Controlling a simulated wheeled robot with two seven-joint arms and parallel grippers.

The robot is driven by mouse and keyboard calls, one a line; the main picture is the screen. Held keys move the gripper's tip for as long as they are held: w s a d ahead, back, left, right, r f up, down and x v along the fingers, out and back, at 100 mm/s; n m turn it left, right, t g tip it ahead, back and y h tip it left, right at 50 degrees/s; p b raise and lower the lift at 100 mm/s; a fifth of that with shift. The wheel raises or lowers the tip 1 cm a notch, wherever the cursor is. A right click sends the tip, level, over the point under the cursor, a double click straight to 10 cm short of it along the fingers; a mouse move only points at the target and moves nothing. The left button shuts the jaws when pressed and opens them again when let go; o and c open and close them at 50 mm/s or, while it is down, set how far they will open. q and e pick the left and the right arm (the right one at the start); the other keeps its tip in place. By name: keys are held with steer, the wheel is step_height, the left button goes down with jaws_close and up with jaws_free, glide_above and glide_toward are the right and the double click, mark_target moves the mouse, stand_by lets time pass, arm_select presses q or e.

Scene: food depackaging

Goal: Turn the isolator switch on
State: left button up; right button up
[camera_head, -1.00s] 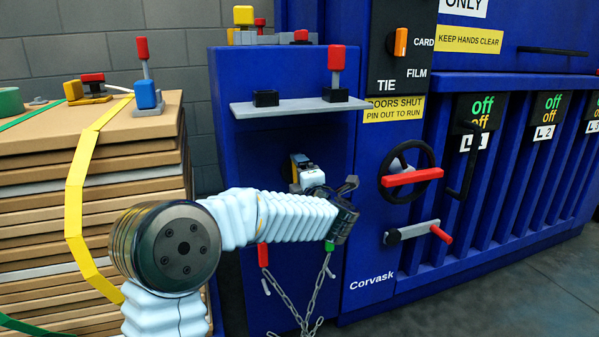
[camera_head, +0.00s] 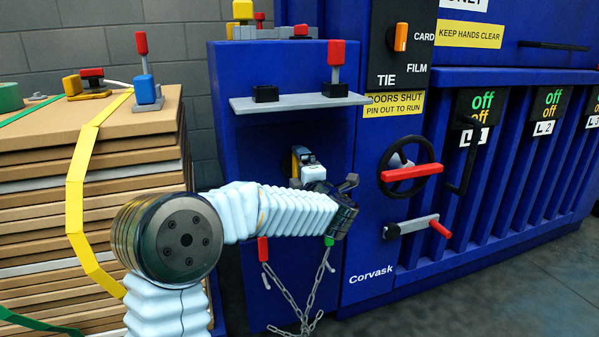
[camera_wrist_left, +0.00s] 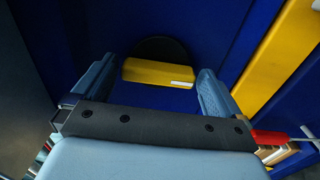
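The isolator switch shows in the left wrist view as a yellow bar handle (camera_wrist_left: 158,73) on a black round disc (camera_wrist_left: 163,48), fixed to a blue panel. The bar lies nearly level, with a small white mark at its right end. My left gripper (camera_wrist_left: 155,86) is open, its two blue-grey fingers spread on either side of the bar; I cannot tell whether they touch it. In the head view my left gripper (camera_head: 303,160) is at the front of the blue cabinet and hides most of the switch. My right gripper is not in view.
A grey shelf (camera_head: 290,106) with a red-handled lever (camera_head: 336,66) juts out above the gripper. A chain (camera_head: 303,308) hangs below. A black wheel with a red bar (camera_head: 410,173) and a red-ended crank (camera_head: 439,228) are to the right. Stacked cardboard (camera_head: 80,228) stands left.

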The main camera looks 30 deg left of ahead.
arm_select(q)
steer(key=shift+s, duration=0.1)
steer(key=v, duration=1.3)
steer(key=shift+d, duration=0.35)
steer(key=shift+s, duration=0.15)
steer(key=w+d+f+m+h+p, duration=0.2)
steer(key=d+f+m+h+p, duration=0.15)
steer(key=f+m+h, duration=0.6)
steer(key=w+d+f+m+h+p, duration=0.2)
steer(key=d+f+m, duration=0.35)
steer(key=f, duration=0.95)
steer(key=s+d+f+m+g+h+p, duration=0.2)
steer(key=s+d+f+m+g+h, duration=0.15)
steer(key=s+f+m, duration=0.55)
steer(key=s+d+f+m+g+h+p, duration=0.1)
steer(key=s+f+g, duration=0.2)
steer(key=s+f, duration=0.2)
steer(key=s+d+f+g+h+p, duration=0.1)
steer(key=s+f+g, duration=0.3)
steer(key=s, duration=0.8)
steer(key=shift+d+f+m+h, duration=0.3)
steer(key=shift+d+f+m, duration=0.15)
steer(key=shift+d, duration=0.1)
